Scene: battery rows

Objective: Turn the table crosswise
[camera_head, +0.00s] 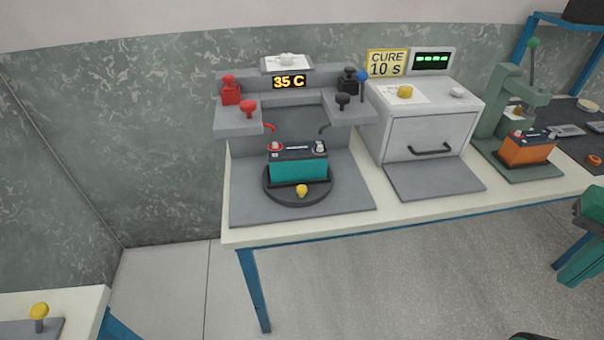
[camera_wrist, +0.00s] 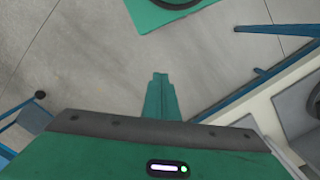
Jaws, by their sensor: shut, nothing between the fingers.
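The round dark turntable (camera_head: 271,186) sits on the grey base plate of the station at the left of the bench. A yellow knob (camera_head: 302,190) stands at its front edge. A teal battery (camera_head: 298,171) with a dark top lies on it, its long side running roughly left to right and facing the front. My gripper (camera_wrist: 160,76) is shut and empty over the floor in the wrist view. Part of it shows in the head view at the right edge, well to the right of the turntable and in front of the bench.
Red (camera_head: 248,107) and black (camera_head: 343,101) clamps flank the turntable's back under a 35 C display (camera_head: 289,82). A grey oven (camera_head: 425,120) stands right of it, then a green press (camera_head: 515,105) with an orange battery (camera_head: 528,149). The floor in front is clear.

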